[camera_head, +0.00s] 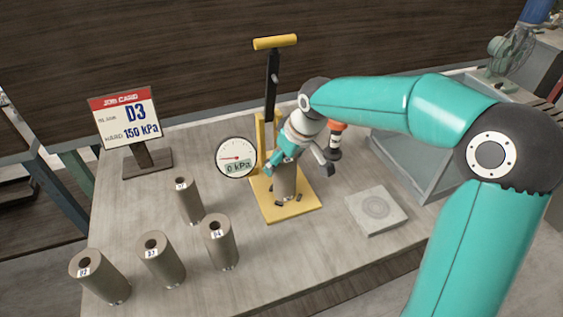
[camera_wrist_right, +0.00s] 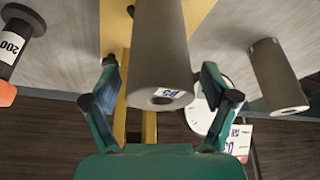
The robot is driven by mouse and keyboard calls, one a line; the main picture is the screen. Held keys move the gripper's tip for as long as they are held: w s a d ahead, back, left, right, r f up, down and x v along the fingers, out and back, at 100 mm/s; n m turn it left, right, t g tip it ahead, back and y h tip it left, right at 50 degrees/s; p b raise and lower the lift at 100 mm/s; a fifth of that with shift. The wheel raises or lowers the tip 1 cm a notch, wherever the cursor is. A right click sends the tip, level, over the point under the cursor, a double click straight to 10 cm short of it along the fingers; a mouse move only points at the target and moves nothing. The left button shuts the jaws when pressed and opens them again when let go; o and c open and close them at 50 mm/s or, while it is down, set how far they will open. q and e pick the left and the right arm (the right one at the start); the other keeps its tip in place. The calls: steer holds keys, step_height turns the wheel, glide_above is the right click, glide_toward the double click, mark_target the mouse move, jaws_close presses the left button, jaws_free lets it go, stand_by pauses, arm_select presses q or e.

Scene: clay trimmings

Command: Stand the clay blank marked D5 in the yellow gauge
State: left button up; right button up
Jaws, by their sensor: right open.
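The yellow gauge (camera_head: 305,208) has a yellow base, a post with a yellow-handled lever, and a round dial (camera_head: 237,158) reading 0 kPa. A grey-brown hollow clay blank (camera_head: 286,182) stands upright on its base; the blank also shows in the wrist view (camera_wrist_right: 160,45), its label seemingly D5 but small and inverted. My right gripper (camera_head: 298,168) is open, with its fingers on either side of this blank and visible gaps in the wrist view. My left gripper is not in view.
Several similar blanks stand at front left, including one labelled D4 (camera_head: 220,248). A job card (camera_head: 127,120) reads D3, 150 kPa. A grey slab (camera_head: 377,210) lies right of the gauge. An orange-and-black object (camera_head: 334,152) and a grey tray (camera_head: 437,180) are behind it.

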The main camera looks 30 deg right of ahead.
steer(key=v, duration=1)
steer(key=shift+s+r, duration=0.2)
steer(key=shift+r, duration=0.1)
